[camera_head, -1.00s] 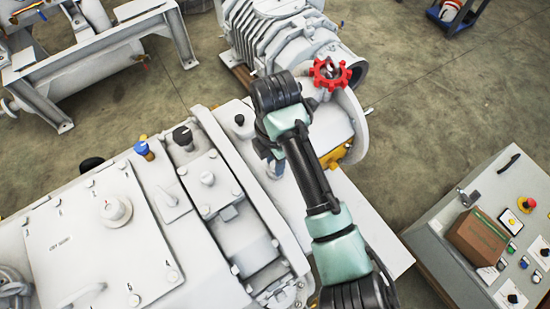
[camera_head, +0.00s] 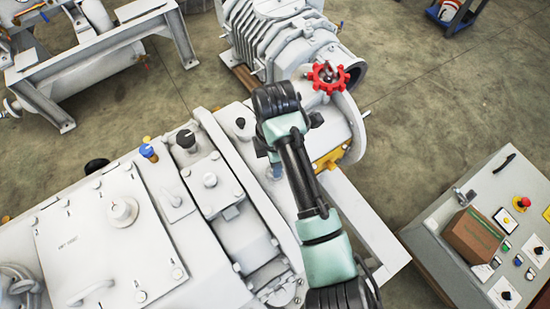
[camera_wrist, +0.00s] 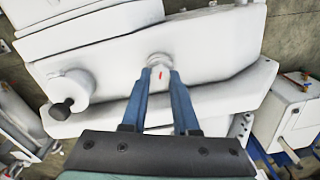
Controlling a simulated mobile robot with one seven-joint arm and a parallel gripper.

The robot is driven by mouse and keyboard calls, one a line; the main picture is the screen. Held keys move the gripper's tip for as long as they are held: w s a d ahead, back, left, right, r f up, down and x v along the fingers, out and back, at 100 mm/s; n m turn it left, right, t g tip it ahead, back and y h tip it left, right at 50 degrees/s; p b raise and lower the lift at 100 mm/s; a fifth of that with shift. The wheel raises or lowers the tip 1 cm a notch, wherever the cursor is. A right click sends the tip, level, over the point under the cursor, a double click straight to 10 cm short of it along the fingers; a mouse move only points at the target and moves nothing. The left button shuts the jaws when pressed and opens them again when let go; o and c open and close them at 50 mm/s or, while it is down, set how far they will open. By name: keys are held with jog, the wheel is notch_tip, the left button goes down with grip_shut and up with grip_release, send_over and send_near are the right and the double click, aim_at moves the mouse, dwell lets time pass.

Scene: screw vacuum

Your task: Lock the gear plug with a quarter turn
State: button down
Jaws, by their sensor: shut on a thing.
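The gear plug (camera_wrist: 159,60) is a small round pale plug on the side of the white machine housing (camera_wrist: 210,50) in the wrist view. A short red mark shows on its face between the fingertips. My gripper (camera_wrist: 161,73) has its two blue fingers converging at the plug, and they are shut on it. In the head view, my gripper (camera_head: 274,170) is partly covered by my arm, beside the large pale machine (camera_head: 60,225). The plug itself is hidden there. I cannot tell from the mark whether the plug is locked.
A red handwheel (camera_head: 328,77) and a ribbed grey unit (camera_head: 270,40) stand beyond my arm. A control console (camera_head: 440,215) with a brown box (camera_head: 473,236) is at right. A dark-tipped knob (camera_wrist: 62,106) projects left of the fingers. Open floor lies between the handwheel and console.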

jog(key=shift+m+p, duration=1.8)
jog(key=shift+m, duration=1.3)
jog(key=shift+f, duration=0.1)
jog(key=c, duration=0.6)
grip_release()
notch_tip(320, 180, up, 13)
jog(key=p, duration=0.3)
